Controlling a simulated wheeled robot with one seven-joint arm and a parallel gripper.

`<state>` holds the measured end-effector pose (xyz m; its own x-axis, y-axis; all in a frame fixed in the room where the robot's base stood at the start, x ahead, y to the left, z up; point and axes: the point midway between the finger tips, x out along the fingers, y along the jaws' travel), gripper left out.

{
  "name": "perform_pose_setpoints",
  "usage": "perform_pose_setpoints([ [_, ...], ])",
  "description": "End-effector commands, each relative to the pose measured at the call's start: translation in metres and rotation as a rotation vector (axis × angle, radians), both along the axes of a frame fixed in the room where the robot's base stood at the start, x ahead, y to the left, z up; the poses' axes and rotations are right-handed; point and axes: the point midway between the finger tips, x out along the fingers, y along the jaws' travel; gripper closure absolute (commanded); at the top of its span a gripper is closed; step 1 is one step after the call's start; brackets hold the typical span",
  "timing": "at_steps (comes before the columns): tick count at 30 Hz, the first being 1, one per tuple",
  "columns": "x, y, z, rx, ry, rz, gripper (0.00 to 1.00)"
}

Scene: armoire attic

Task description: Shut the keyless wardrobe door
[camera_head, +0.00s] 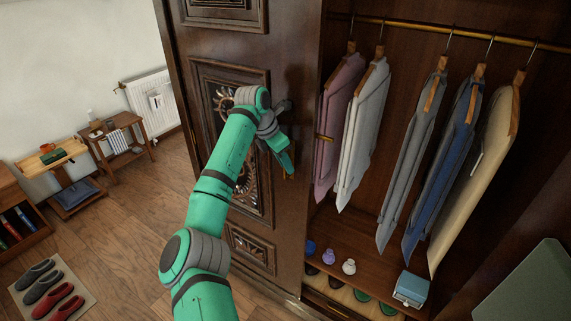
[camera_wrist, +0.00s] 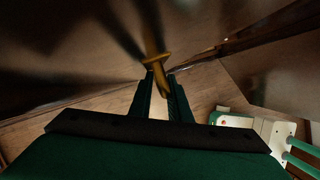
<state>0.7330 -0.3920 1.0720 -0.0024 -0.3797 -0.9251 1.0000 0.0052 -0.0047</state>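The wardrobe's dark carved door (camera_head: 255,190) stands at the left of the open compartment, its panelled face toward me. My gripper (camera_head: 287,163) is at this door's right part, pointing down beside a small brass fitting (camera_head: 290,176). In the wrist view a brass handle or key (camera_wrist: 157,65) lies at and partly between my fingertips (camera_wrist: 161,77). The fingers are a small gap apart; I cannot tell whether they press on the brass piece. Another brass piece (camera_head: 323,138) sits at the compartment's left edge. I cannot make out a second door or a keyhole clearly.
Hanging clothes (camera_head: 405,150) fill the open compartment under a brass rail (camera_head: 450,28). A blue box (camera_head: 411,289) stands on its shelf (camera_head: 375,257). A grey-green panel (camera_head: 530,285) is at lower right. Wood floor (camera_head: 125,225) is clear left of the wardrobe, beyond a shoe mat (camera_head: 75,283).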

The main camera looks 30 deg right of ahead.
Motion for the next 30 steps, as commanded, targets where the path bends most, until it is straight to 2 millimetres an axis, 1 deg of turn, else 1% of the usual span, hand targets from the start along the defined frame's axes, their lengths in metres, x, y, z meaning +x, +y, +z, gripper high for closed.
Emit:
perform_pose_setpoints([
  [1, 0.000, -0.004, 0.002, -0.007, -0.008, 0.000, 0.73],
  [2, 0.000, -0.004, 0.002, -0.007, -0.008, 0.000, 0.73],
  [5, 0.001, -0.002, 0.007, -0.009, -0.009, -0.001, 0.73],
  [7, 0.001, 0.001, 0.015, -0.011, -0.011, 0.000, 0.73],
  [18, 0.001, 0.030, 0.076, -0.006, -0.005, 0.000, 0.73],
  [21, 0.001, 0.034, 0.087, -0.003, -0.004, -0.001, 0.73],
  [25, 0.001, 0.040, 0.097, -0.002, -0.002, 0.001, 0.73],
  [30, 0.002, 0.044, 0.101, -0.001, -0.001, 0.003, 0.73],
])
